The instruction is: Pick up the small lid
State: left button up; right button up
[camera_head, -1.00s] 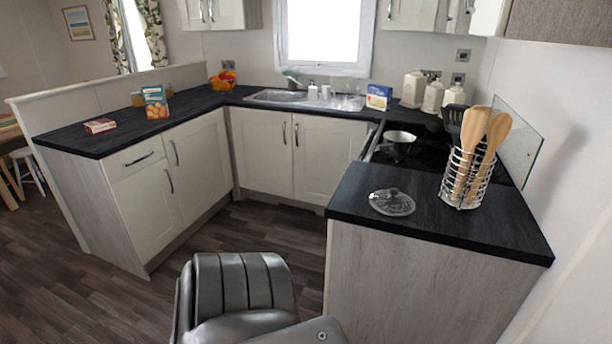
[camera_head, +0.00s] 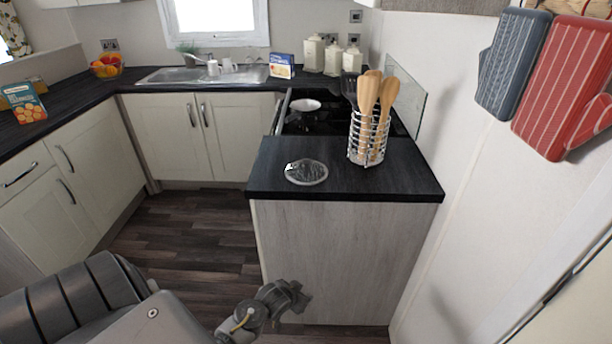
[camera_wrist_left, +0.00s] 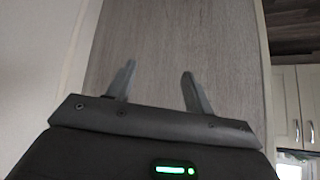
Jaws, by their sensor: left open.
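The small glass lid (camera_head: 306,172) lies on the near left part of the black countertop (camera_head: 345,183), at the right side of the kitchen. My left gripper (camera_head: 300,297) is low in front of the grey wood end panel, below the countertop edge and well under the lid. In the left wrist view my left gripper (camera_wrist_left: 157,82) is open, its two fingers apart with nothing between them, facing the grey panel. The lid does not show in the left wrist view. My right gripper is not in view.
A wire utensil holder (camera_head: 368,138) with wooden spoons stands right of the lid. A pot (camera_head: 304,106) sits on the hob behind. Oven mitts (camera_head: 545,80) hang on the right wall. The counter around the lid is clear.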

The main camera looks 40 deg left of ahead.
pick_arm(q)
jog(key=w+a+r+t+y+p, duration=0.1)
jog(key=w+a+r+t, duration=0.15)
jog(key=r, duration=0.95)
jog(key=w+a+r+t+y+p, duration=0.1)
jog(key=w+a+r, duration=0.15)
jog(key=r, duration=0.85)
jog(key=n+t+y, duration=0.1)
jog(key=n+t, duration=0.2)
jog(key=t, duration=0.1)
send_near(305, 165)
jog(key=w, duration=0.1)
jog(key=shift+g, duration=0.25)
jog(key=shift+r+x, duration=0.2)
jog(key=shift+x, duration=2.6)
jog(key=shift+w+a, duration=0.15)
jog(key=shift+w, duration=0.25)
jog(key=shift+f+p+x, duration=0.1)
jog(key=shift+p+x, duration=0.2)
jog(key=shift+x, duration=0.8)
jog(key=shift+f+p+x, duration=0.15)
jog(key=shift+p+x, duration=0.15)
jog(key=shift+x, duration=0.8)
jog(key=shift+s+a, duration=0.1)
jog(key=shift+s, duration=0.05)
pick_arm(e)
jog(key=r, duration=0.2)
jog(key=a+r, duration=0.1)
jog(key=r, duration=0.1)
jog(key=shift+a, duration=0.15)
